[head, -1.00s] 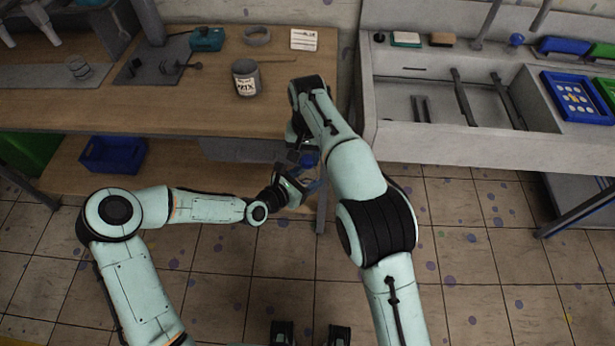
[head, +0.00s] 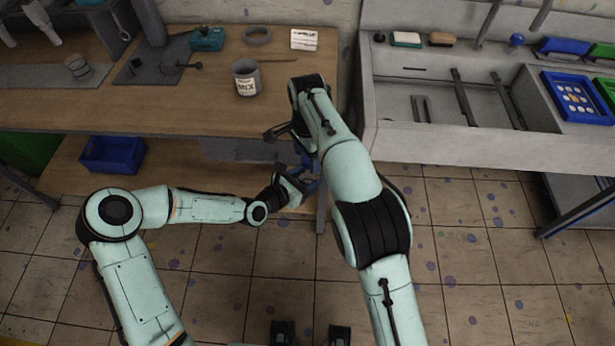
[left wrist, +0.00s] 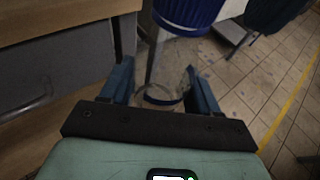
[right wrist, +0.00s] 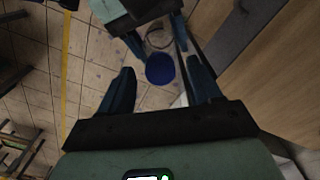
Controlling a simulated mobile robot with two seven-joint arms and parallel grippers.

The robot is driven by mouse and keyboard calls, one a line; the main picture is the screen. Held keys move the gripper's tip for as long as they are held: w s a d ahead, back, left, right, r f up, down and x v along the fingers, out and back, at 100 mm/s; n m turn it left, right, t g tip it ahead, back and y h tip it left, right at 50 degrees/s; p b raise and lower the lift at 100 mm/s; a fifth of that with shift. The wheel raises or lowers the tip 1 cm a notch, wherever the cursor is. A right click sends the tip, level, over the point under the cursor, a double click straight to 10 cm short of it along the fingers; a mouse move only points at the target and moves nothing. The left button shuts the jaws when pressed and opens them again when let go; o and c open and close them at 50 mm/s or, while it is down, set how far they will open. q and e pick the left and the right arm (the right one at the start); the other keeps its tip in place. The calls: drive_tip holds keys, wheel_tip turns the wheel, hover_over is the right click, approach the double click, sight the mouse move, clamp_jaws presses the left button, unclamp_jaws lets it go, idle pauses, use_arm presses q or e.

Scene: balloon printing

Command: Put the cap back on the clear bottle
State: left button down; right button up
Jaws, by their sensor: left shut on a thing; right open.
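A clear bottle (left wrist: 163,94) is between the fingers of my left gripper (left wrist: 160,92), which is shut on it below the table's front edge. The bottle is nearly transparent, so its outline is faint. The ribbed blue cap (left wrist: 188,12) is at the bottle's upper end. In the right wrist view the cap (right wrist: 160,68) shows as a round blue disc beside the left gripper. It appears to rest on the bottle, but how firmly it is seated cannot be told. My right gripper (right wrist: 163,90) is open, its fingers apart on either side of the cap without visible contact.
The wooden workbench (head: 150,118) is just beyond the grippers, with a grey labelled jar (head: 246,80) on it. A blue bin (head: 112,155) sits on the lower shelf. A grey sink-like counter (head: 440,140) stands right of my right arm. The tiled floor in front is clear.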

wheel_tip(320, 180, up, 7)
drive_tip(key=shift+r, duration=0.1)
idle(0.3)
